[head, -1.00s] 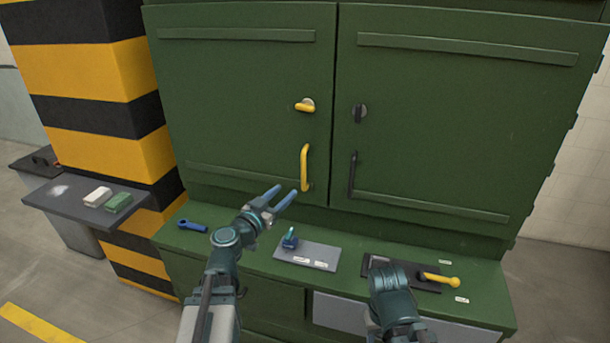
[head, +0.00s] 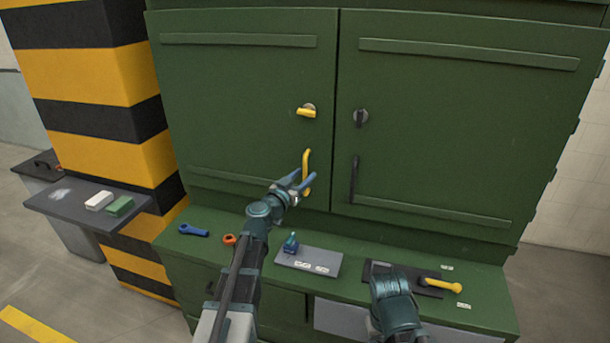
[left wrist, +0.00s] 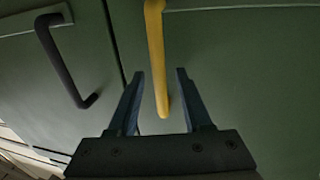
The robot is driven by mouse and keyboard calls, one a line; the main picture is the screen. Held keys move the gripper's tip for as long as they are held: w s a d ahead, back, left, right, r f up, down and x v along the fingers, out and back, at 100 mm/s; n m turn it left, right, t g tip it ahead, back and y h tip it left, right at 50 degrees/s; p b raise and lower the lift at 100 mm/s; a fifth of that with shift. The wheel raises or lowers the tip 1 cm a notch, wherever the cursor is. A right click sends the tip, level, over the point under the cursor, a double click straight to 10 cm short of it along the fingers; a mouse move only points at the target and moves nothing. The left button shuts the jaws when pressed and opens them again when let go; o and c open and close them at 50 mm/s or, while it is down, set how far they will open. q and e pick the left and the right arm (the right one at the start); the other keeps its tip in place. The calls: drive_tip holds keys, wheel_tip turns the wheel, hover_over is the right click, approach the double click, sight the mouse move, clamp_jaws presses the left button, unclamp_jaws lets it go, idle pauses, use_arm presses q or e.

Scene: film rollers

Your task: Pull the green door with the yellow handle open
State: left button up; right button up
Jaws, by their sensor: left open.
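The green door (head: 235,95) on the left of the cabinet is closed, its edge in line with the right door. Its yellow handle (head: 306,165) is a vertical bar near the door's right edge, and a yellow latch knob (head: 306,111) sits above it. My left gripper (head: 304,183) is open at the handle's lower end. In the left wrist view the yellow handle (left wrist: 156,60) reaches down between the two open fingers (left wrist: 160,73), apart from both. My right arm (head: 395,300) is at the bottom; its fingers are hidden or out of view.
The right green door (head: 465,110) has a black handle (head: 353,178). On the ledge below lie a blue wrench (head: 193,230), an orange ring (head: 229,239), a grey plate (head: 310,262) with a blue part, and a yellow-handled tool (head: 442,285). A striped pillar (head: 100,90) stands left.

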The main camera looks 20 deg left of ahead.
use_arm(q)
drive_tip(key=shift+w+d, duration=0.15)
drive_tip(key=shift+w, duration=0.5)
drive_tip(key=shift+c, duration=0.2)
clamp_jaws()
idle(0.9)
